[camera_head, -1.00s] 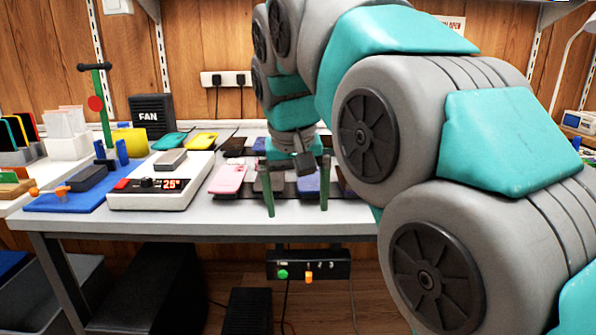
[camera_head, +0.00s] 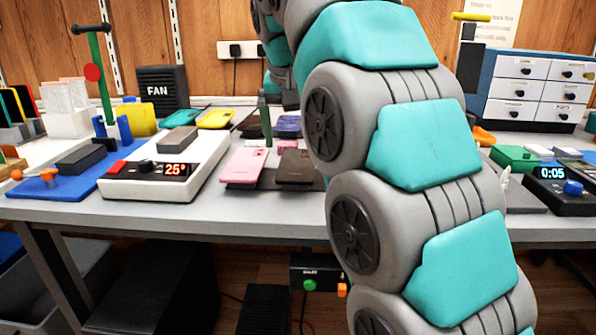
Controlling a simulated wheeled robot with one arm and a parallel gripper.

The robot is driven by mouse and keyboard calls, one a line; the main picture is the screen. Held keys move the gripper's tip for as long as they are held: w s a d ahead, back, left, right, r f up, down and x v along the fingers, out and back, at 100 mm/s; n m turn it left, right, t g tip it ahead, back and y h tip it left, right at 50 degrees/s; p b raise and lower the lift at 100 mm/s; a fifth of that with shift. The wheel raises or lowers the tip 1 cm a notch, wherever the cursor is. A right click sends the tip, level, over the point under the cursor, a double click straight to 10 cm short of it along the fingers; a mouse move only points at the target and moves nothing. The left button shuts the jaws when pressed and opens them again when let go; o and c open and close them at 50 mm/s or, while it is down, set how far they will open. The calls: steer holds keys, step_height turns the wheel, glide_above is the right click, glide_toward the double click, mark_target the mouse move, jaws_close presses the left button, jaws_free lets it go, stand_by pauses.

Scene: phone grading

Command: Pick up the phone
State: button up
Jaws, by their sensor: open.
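Several phones lie on a dark mat (camera_head: 266,180) in the middle of the bench. A pink phone (camera_head: 244,165) and a brown phone (camera_head: 296,166) are at the front, with a blue phone (camera_head: 288,123) and a dark one (camera_head: 250,127) behind. I cannot tell which phone is meant. My gripper (camera_head: 266,125) is above the rear part of this group. One green finger shows, pointing down, and my arm hides the other. The gripper is open, and no phone is seen in it. My arm also covers the right part of the mat.
A white heater (camera_head: 150,190) reading 25° bears a grey slab (camera_head: 177,139). Left of it is a blue mat (camera_head: 60,205) with a dark device (camera_head: 81,158). A black fan box (camera_head: 160,92) stands behind. At right are a drawer cabinet (camera_head: 535,85) and a timer (camera_head: 558,190).

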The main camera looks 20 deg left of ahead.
mark_target(297, 163)
steer(key=shift+b+x, duration=0.45)
steer(key=shift+x, duration=1.95)
steer(key=shift+d, duration=0.1)
steer(key=shift+c, duration=0.2)
steer(key=c, duration=1.2)
